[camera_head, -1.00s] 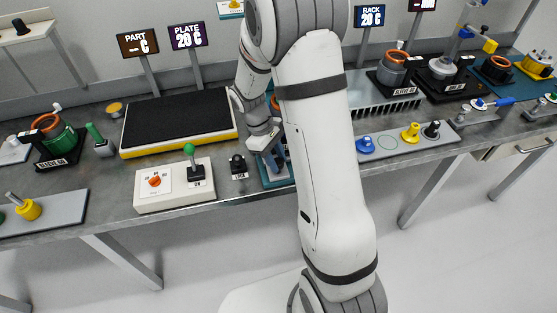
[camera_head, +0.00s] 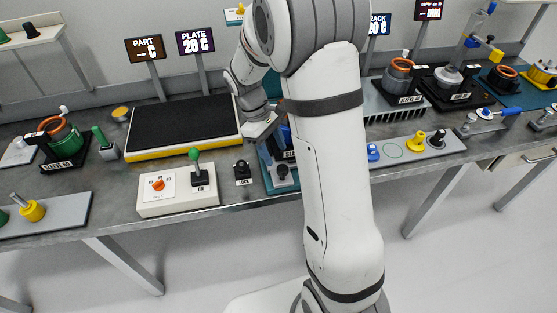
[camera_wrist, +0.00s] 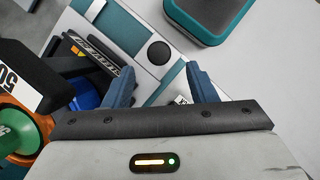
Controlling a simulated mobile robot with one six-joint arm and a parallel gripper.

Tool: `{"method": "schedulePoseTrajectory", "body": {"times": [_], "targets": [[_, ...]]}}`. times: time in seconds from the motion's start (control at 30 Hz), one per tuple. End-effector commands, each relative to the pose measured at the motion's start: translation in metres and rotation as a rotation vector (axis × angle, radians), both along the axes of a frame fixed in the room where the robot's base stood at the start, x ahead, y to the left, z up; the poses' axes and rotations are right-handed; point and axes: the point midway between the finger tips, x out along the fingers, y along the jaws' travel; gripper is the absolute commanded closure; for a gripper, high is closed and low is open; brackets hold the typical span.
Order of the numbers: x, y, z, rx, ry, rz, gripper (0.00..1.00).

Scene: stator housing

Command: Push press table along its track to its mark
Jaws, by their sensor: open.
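What looks like the press table's teal-edged track (camera_head: 283,187) is at the front edge of the bench, largely hidden behind my arm. A black round knob (camera_head: 282,172) shows on it. In the wrist view, the pale track strip with teal parts (camera_wrist: 118,25) runs diagonally, and the black knob (camera_wrist: 158,52) lies between and just beyond my fingertips. My gripper (camera_wrist: 160,74) is open, with blue fingers apart and nothing between them. In the head view my gripper (camera_head: 282,137) is over the teal unit, partly hidden by my arm. I cannot make out the mark.
A lock block (camera_head: 242,172) and a white control box with a green lever (camera_head: 180,188) stand left of the track. A black plate with yellow edging (camera_head: 182,125) lies behind them. In the wrist view, an orange and green part (camera_wrist: 22,125) is close at left.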

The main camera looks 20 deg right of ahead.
Motion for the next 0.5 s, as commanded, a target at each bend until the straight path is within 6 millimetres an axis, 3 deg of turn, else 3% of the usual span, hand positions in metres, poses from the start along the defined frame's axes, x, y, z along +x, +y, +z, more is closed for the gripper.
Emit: {"method": "schedulePoseTrajectory", "body": {"times": [0.2,0.5], "targets": [[0.005,0.004,0.015,0.001,-0.001,0.000,0.48],[0.004,0.004,0.017,0.002,-0.002,-0.003,0.48]]}}
